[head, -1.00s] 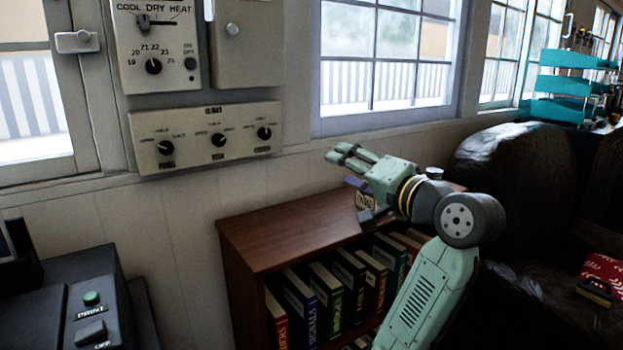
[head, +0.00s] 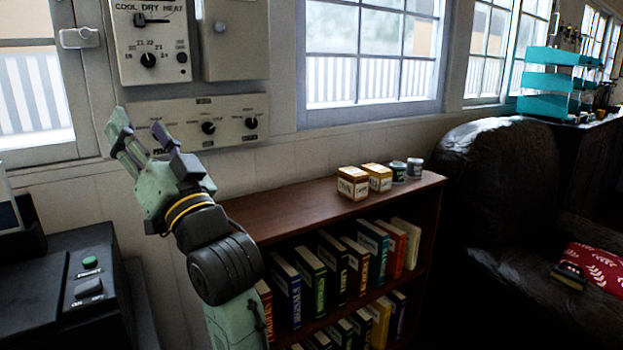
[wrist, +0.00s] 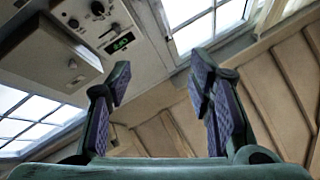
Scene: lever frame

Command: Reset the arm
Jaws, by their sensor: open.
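My gripper (head: 143,143) is at the left of the head view, raised in front of the wall and over the left end of the bookshelf. Its fingers point up and to the left, spread apart, with nothing between them. It covers the left part of the lower knob panel (head: 231,115). In the wrist view my gripper (wrist: 160,95) is open and empty, its two purple-padded fingers well apart. The wall and window frames show tilted behind them.
A brown bookshelf (head: 300,203) full of books carries two small boxes (head: 353,183) and two small jars (head: 399,171). A thermostat panel (head: 150,42) hangs above the knob panel. A dark machine with a green button (head: 90,262) stands at the lower left. A dark armchair (head: 490,170) is at the right.

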